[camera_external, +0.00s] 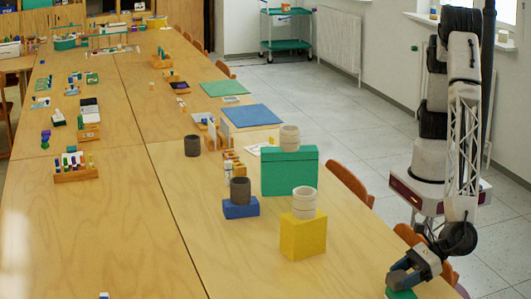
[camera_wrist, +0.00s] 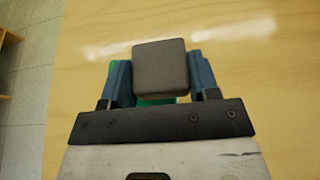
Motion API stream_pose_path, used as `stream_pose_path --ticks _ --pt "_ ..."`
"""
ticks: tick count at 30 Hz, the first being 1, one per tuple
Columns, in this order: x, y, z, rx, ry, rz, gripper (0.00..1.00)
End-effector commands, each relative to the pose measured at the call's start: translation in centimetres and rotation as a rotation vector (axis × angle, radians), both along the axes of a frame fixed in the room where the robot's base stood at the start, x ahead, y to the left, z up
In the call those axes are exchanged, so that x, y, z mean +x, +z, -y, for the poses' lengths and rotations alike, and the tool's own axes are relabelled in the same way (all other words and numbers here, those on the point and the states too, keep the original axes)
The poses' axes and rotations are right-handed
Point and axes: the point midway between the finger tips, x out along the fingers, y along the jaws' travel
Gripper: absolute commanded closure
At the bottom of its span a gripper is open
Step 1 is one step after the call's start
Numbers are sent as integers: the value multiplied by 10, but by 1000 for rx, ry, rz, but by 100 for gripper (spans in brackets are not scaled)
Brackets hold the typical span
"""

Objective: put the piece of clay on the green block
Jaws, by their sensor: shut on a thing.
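A grey-brown, square-sided piece of clay (camera_wrist: 161,70) sits between the blue fingers of my gripper (camera_wrist: 160,82) in the wrist view. The gripper is shut on it. A green block (camera_wrist: 155,101) shows behind and below the clay; I cannot tell whether they touch. In the external view my gripper (camera_external: 405,280) is low at the table's front right edge, above a green piece (camera_external: 401,294) cut off by the frame. A larger green block (camera_external: 277,174) stands further back, with a pale ring-shaped piece on top.
A yellow block (camera_external: 302,238) bears pale stacked cylinders (camera_external: 304,202). A blue block (camera_external: 241,208) bears a dark cylinder (camera_external: 240,190). Another dark cylinder (camera_external: 192,146) stands behind. Chairs (camera_external: 350,184) line the right edge.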

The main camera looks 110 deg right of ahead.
Motion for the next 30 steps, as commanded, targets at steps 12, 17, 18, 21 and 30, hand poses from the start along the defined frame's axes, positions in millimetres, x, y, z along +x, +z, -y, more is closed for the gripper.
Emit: stream_pose_path --ticks 12,17,18,21,30 --pt "0 -3 0 0 0 0 19" --pt "0 -3 0 0 0 0 19" --pt "0 -3 0 0 0 0 19" --pt "0 -1 0 0 0 0 19" --pt "-18 8 0 1 0 0 19"
